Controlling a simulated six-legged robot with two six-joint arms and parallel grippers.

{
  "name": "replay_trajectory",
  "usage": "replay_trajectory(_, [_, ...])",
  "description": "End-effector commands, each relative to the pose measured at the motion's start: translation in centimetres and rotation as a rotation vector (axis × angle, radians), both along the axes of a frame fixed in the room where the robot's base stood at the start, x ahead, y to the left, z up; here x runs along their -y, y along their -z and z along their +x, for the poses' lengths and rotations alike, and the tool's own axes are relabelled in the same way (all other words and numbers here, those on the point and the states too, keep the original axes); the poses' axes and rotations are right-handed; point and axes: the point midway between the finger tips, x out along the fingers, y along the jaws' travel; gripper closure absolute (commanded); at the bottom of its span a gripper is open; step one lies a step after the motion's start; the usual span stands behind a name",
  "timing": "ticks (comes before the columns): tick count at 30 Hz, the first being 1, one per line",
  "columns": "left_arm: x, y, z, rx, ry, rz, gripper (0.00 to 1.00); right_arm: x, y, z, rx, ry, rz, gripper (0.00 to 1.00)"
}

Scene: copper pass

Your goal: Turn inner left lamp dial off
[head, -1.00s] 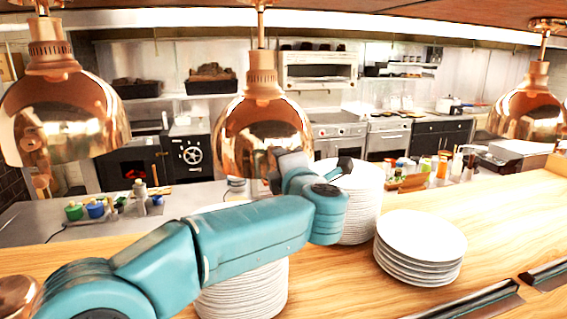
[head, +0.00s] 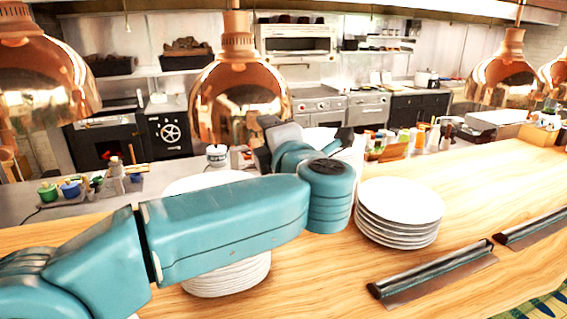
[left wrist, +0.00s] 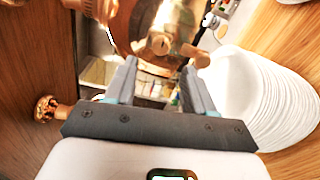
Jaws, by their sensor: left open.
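The copper heat lamp (head: 240,98) hangs in the middle of the head view, and another copper lamp (head: 42,85) hangs at the left. My left gripper (head: 278,145) is at the lower right rim of the middle lamp, partly hidden by its own wrist. In the left wrist view my left gripper (left wrist: 158,68) is open, with nothing between its fingers. A copper lamp (left wrist: 172,18) lies beyond the fingertips there. A small round copper knob (left wrist: 160,43) shows in front of it, apart from the fingers; I cannot tell which way it is turned. My right gripper is out of view.
Stacked white plates (head: 400,212) stand on the wooden counter (head: 480,210), with taller stacks under and behind my left arm. More copper lamps (head: 503,80) hang at the right. Metal strips (head: 435,272) lie along the counter's front. Bottles and tubs stand behind it.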

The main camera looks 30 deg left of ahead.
Motion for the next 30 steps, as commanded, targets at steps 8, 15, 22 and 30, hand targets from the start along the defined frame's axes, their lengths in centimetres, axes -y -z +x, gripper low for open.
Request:
replay_trajectory(8, [5.1,0.1,-4.4,0.001,0.003,-0.002,0.46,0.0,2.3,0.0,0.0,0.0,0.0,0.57])
replay_trajectory(15, [6.7,-0.2,-5.9,0.0,-0.001,-0.001,0.46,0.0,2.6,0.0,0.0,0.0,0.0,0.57])
replay_trajectory(22, [6.8,-0.3,-6.0,0.0,-0.002,-0.002,0.46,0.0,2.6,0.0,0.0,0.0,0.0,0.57])
replay_trajectory(30, [6.8,-0.2,-5.9,0.0,-0.002,-0.002,0.46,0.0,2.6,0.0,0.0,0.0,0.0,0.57])
